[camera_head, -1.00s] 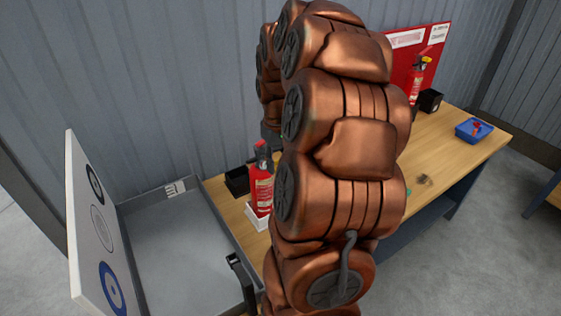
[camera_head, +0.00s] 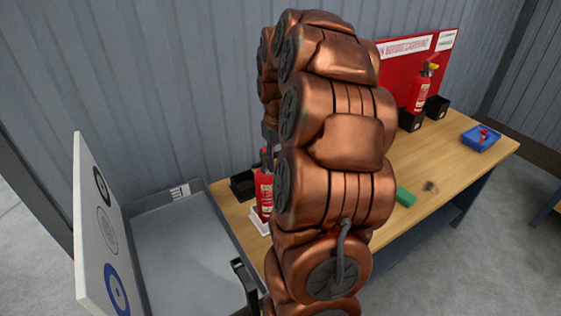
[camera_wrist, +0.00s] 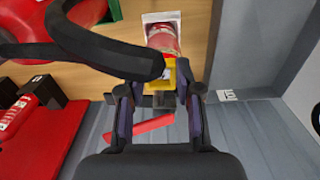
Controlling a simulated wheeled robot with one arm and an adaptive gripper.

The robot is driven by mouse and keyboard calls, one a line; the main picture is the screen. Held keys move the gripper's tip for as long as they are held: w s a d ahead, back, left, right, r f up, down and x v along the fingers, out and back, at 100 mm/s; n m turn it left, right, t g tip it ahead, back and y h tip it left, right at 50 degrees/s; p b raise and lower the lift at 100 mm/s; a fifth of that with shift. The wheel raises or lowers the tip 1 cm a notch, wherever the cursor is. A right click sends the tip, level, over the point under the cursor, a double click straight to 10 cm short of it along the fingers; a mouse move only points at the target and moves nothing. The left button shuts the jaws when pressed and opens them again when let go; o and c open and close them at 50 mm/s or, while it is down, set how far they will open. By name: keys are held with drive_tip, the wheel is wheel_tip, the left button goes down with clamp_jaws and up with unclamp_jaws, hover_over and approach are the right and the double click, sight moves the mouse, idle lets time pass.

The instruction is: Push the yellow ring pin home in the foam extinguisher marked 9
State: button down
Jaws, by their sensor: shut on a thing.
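A red extinguisher (camera_head: 264,192) stands upright in a white holder (camera_head: 259,222) on the bench, partly hidden by my arm. In the wrist view its red body (camera_wrist: 163,42) shows beyond a large black curved part (camera_wrist: 100,50). I cannot read a number on it. My gripper (camera_wrist: 167,95) is at the extinguisher's top, its fingers close around a small yellow piece (camera_wrist: 181,74), which I take as the ring pin. The gripper is shut on it. How deep the pin sits is hidden. A second extinguisher (camera_head: 422,92), with yellow at its top, stands by the red board.
A grey tray (camera_head: 185,250) with an upright white target panel (camera_head: 100,225) is at left. Black boxes (camera_head: 243,185) stand on the wooden bench. A green block (camera_head: 405,197) and a blue tray (camera_head: 481,138) with a red item lie at right. The corrugated wall is close behind.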

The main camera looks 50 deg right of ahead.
drive_tip(key=shift+w+d, duration=0.2)
drive_tip(key=shift+w, duration=0.3)
drive_tip(key=shift+w+d, duration=0.2)
drive_tip(key=shift+w, duration=0.3)
drive_tip(key=shift+w, duration=0.1)
drive_tip(key=c, duration=0.7)
unclamp_jaws()
wheel_tip(320, 180, up, 12)
idle(0.4)
